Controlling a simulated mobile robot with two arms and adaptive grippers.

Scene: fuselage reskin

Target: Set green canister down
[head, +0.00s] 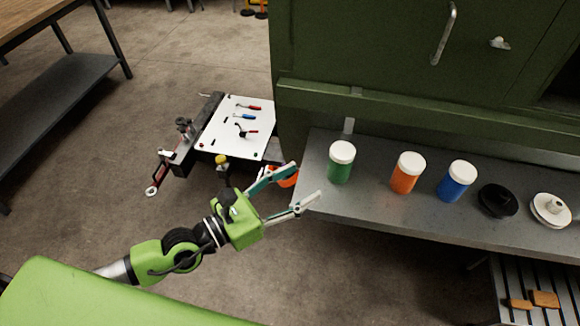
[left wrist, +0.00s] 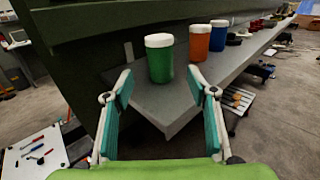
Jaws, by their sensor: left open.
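The green canister (head: 340,163) with a white lid stands upright on the grey shelf (head: 330,205), near its left end. It also shows in the left wrist view (left wrist: 160,62), beyond and between my fingertips. My left gripper (head: 304,182) is open and empty, just left of the canister and apart from it. In the left wrist view the two teal-padded fingers (left wrist: 160,88) are spread wide. My right gripper is in neither view.
An orange canister (head: 406,174) and a blue canister (head: 456,182) stand to the right on the shelf. A black disc (head: 498,200) and a white disc (head: 550,210) lie further right. A green cabinet (head: 400,60) rises behind. A white tool board (head: 236,128) is at left.

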